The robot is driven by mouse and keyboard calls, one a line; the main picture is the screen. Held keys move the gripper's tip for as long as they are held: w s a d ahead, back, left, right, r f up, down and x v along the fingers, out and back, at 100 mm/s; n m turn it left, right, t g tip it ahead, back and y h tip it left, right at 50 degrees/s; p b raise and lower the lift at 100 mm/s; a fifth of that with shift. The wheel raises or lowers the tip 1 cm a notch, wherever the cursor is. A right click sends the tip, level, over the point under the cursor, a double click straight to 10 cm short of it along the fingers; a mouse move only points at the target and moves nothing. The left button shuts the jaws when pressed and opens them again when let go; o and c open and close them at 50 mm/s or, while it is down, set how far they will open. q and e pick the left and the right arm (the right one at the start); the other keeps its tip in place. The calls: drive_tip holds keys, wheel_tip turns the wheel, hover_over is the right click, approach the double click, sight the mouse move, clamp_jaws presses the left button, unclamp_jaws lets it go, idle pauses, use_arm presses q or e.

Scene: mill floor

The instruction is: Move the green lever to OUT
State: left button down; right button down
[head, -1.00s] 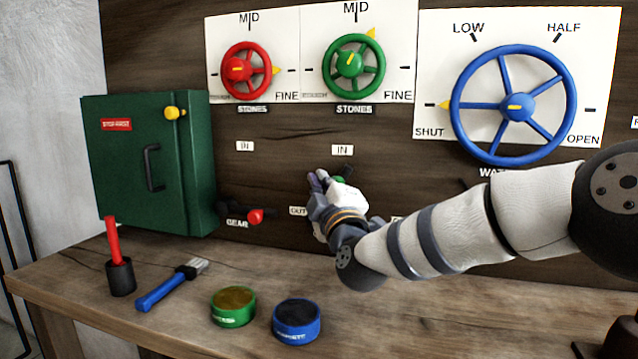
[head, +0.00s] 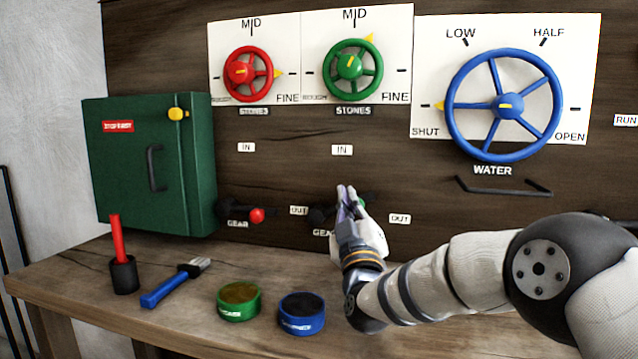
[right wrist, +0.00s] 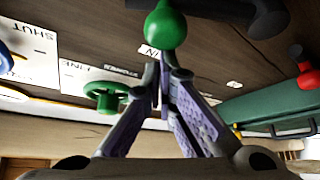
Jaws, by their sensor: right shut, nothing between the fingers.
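The green lever's ball knob (head: 361,203) shows in the head view just right of my right fingers, partly hidden by them. Its dark pivot (head: 320,215) is left of the fingers, so the lever points right, toward the OUT label (head: 400,218). The IN label (head: 342,150) is above. My right gripper (head: 346,190) is shut and empty at the lever. In the right wrist view the green knob (right wrist: 166,29) is just beyond the closed fingertips (right wrist: 165,65); I cannot tell whether they touch. My left gripper is not in view.
A red-knobbed lever (head: 256,215) is to the left, beside a green cabinet (head: 150,165). Red, green and blue (head: 503,105) wheels are above. A brush (head: 175,283), red-handled tool in a cup (head: 123,275), green tin (head: 238,302) and blue tin (head: 302,314) stand on the bench.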

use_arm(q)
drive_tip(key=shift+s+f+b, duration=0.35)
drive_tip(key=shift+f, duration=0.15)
use_arm(e)
drive_tip(key=shift+s+d+f+m+t+h, duration=0.1)
drive_tip(key=shift+d+f+m+t+h, duration=0.1)
drive_tip(key=shift+f+m+h, duration=0.4)
drive_tip(key=shift+d+f+m+t+h, duration=0.15)
drive_tip(key=shift+m+h, duration=0.25)
drive_tip(key=shift+m, duration=0.5)
drive_tip(key=shift+d, duration=0.1)
